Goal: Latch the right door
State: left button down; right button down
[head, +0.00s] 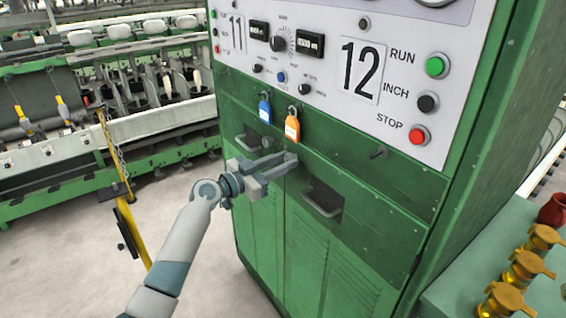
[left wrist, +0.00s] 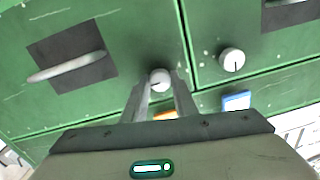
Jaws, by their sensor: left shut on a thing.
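The green right door (head: 350,252) of the machine cabinet looks flush with its frame, with a recessed handle (head: 322,200). In the left wrist view, which is turned over, this handle (left wrist: 68,67) shows at the left. My left gripper (head: 284,162) is at the top of the doors, near the seam. Its fingers are shut on a round pale knob (left wrist: 160,77) at the upper corner of the right door. The fingers hide the knob in the head view, and its mark cannot be read. My right gripper is not in view.
The left door (head: 256,205) has its own knob (left wrist: 232,60). A blue tag (head: 265,110) and an orange tag (head: 292,127) hang just above. A yellow post with chain (head: 127,213) stands left of my arm. Brass fittings (head: 528,268) stand at right.

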pick_arm(q)
jog(key=shift+n, duration=0.3)
jog(key=n+b, duration=0.2)
jog(key=n, duration=0.1)
jog(key=shift+n, duration=1.1)
jog(key=n, duration=0.2)
jog(key=shift+n+g, duration=0.3)
jog(key=shift+n, duration=0.1)
jog(key=n, duration=0.4)
jog(key=shift+r+p, duration=0.15)
jog(key=shift+p, duration=0.25)
jog(key=shift+w+n+g+p, duration=0.1)
jog(key=shift+n+g+p, duration=0.45)
jog(key=shift+n, duration=1.75)
jog(key=shift+t, duration=0.25)
